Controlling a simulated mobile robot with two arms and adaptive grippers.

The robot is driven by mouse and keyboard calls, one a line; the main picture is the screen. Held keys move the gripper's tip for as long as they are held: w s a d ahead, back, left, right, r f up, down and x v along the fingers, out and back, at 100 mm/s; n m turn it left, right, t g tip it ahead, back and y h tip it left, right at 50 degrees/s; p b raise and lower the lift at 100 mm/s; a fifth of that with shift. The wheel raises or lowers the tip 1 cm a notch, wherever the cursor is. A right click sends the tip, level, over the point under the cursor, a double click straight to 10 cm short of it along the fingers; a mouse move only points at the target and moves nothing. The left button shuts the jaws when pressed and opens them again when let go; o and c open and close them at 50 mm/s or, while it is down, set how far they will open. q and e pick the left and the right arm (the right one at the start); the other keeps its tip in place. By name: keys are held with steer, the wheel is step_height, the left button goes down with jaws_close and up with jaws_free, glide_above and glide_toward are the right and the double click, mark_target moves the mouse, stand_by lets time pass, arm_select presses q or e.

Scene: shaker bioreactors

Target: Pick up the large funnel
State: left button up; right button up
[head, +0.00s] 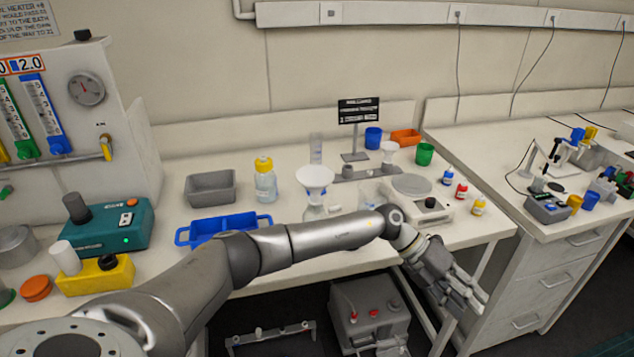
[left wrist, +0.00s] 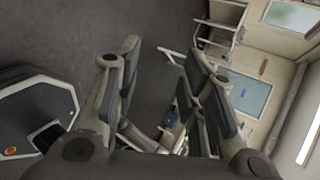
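The large funnel (head: 314,180) is white, with a wide mouth facing up, and stands on the bench in the middle of the head view. It appears to sit in a clear vessel, partly hidden behind my left forearm. A smaller white funnel (head: 389,150) stands further back to the right. My left gripper (head: 468,300) is off the front edge of the bench, to the right of the large funnel and well apart from it. In the left wrist view its fingers (left wrist: 165,62) are spread with nothing between them. My right gripper is not in view.
A blue tray (head: 215,229), a grey bin (head: 210,188) and a yellow-capped bottle (head: 264,180) stand left of the large funnel. A scale (head: 420,203) and several small bottles are to its right. A grey unit (head: 370,312) is under the bench.

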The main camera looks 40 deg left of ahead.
arm_select(q)
steer(key=a+r+m+y+p, duration=0.1)
steer(key=a+r+m+y, duration=0.2)
steer(key=a+r+y, duration=0.3)
steer(key=t+y+p, duration=0.2)
steer(key=y+p, duration=0.1)
steer(key=y, duration=0.8)
glide_toward(323, 185)
steer(key=p+x, duration=0.1)
steer(key=x, duration=0.2)
steer(key=p+x, duration=0.2)
steer(key=x, duration=0.1)
steer(key=p+x, duration=0.2)
steer(key=x, duration=0.1)
steer(key=shift+w+a, duration=0.35)
steer(key=shift+a, duration=0.05)
steer(key=shift+w+a+f+m, duration=0.1)
steer(key=shift+f+m, duration=0.15)
steer(key=shift+m, duration=0.05)
jaws_close()
